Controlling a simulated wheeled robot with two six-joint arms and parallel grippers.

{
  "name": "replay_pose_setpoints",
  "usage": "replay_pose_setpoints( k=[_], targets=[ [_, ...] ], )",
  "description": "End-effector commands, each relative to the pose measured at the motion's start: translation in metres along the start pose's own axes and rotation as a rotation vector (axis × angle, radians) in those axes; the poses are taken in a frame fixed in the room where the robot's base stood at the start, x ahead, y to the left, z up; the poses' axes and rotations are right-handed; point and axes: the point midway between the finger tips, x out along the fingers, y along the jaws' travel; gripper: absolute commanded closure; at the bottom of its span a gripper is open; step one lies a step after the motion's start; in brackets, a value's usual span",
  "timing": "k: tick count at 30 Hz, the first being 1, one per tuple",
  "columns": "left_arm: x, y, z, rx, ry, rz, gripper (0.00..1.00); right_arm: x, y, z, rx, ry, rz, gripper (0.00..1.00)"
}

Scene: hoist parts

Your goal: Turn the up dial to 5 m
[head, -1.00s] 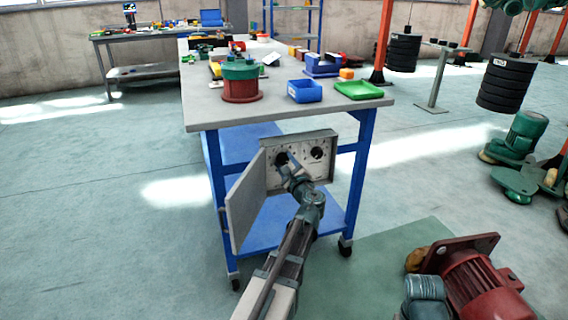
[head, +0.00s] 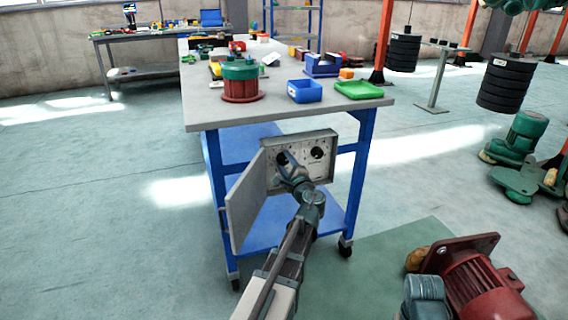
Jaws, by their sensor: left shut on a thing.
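A grey control box (head: 328,173) with its door (head: 246,203) swung open to the left hangs at the near end of the blue-legged bench. Its white panel carries two black dials. The right dial (head: 317,153) is in clear view. The left dial (head: 283,158) is partly hidden by my left gripper (head: 285,162), which reaches in from below and is shut on it. The scale marks and labels are too small to read, so I cannot tell which dial is the up dial or its setting. My right gripper is out of view.
The bench top (head: 225,117) above holds a green and red drum (head: 240,82), a blue bin (head: 305,91) and a green tray (head: 358,90). A red motor (head: 478,290) lies on the floor at lower right. The floor left of the bench is clear.

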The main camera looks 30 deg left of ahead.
Motion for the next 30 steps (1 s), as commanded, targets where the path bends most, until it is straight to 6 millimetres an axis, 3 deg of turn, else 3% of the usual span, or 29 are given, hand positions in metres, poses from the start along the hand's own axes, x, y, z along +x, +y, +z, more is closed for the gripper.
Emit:
replay_pose_setpoints(
  k=[8, 9, 13, 23, 26, 30],
  targets=[
    [-0.001, 0.002, 0.003, -0.002, -0.005, 0.004, 1.00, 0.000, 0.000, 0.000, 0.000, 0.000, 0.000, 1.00],
    [-0.001, 0.002, 0.003, -0.002, -0.005, 0.004, 0.44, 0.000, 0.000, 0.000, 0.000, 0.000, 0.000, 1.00],
    [-0.001, 0.002, 0.002, -0.001, -0.004, 0.003, 0.21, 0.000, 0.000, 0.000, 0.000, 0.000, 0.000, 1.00],
    [-0.003, 0.001, 0.001, 0.000, -0.001, 0.001, 0.20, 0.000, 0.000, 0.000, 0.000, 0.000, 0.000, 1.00],
    [-0.013, 0.001, 0.002, 0.000, 0.000, 0.001, 0.20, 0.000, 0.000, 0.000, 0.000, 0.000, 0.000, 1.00],
    [-0.040, 0.001, 0.003, 0.000, 0.001, 0.000, 0.20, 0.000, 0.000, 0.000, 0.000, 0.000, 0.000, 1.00]
  ],
)
